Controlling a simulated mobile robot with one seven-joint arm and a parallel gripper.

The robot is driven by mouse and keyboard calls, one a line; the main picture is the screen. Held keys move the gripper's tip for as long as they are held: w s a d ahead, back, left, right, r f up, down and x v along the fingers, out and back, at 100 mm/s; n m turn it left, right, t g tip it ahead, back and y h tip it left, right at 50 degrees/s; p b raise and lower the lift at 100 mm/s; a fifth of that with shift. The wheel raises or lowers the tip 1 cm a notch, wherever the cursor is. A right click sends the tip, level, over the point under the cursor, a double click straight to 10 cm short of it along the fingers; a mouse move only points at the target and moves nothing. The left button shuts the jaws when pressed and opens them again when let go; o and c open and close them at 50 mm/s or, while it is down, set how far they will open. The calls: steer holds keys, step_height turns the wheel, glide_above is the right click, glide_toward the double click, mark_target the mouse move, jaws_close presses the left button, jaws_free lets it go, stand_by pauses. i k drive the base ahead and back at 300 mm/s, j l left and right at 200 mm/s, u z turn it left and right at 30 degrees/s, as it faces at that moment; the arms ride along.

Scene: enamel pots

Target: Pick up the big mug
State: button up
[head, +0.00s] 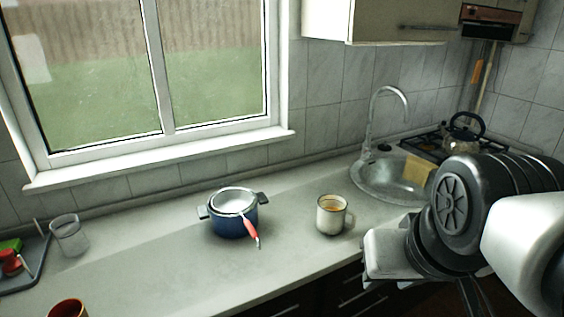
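A cream mug (331,217) with a dark rim and an orange-brown inside stands upright on the counter, left of the sink, its handle to the right. A reddish-brown cup (67,308) is cut off by the bottom left edge, so I cannot compare their sizes fully. My gripper (392,253) is at the lower right, to the right of and apart from the cream mug, nearer the camera. Its fingers are not clearly visible, so I cannot tell whether it is open or shut. I see nothing held.
A blue pot (232,224) with a red-handled utensil (250,230) stands left of the cream mug. A glass (68,236) and a tray (38,266) are at far left. The sink (372,184) and faucet (372,125) are behind right. The counter (150,265) front-centre is clear.

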mark_target(333, 210)
steer(key=i+l+u, duration=0.35)
steer(key=l, duration=0.2)
steer(key=i+l+u, duration=0.15)
steer(key=l, duration=0.15)
steer(key=i+l+u, duration=0.15)
steer(key=l, duration=0.2)
steer(key=i+l+u, duration=0.2)
steer(key=l, duration=0.15)
steer(key=l+u, duration=0.15)
steer(key=l, duration=0.2)
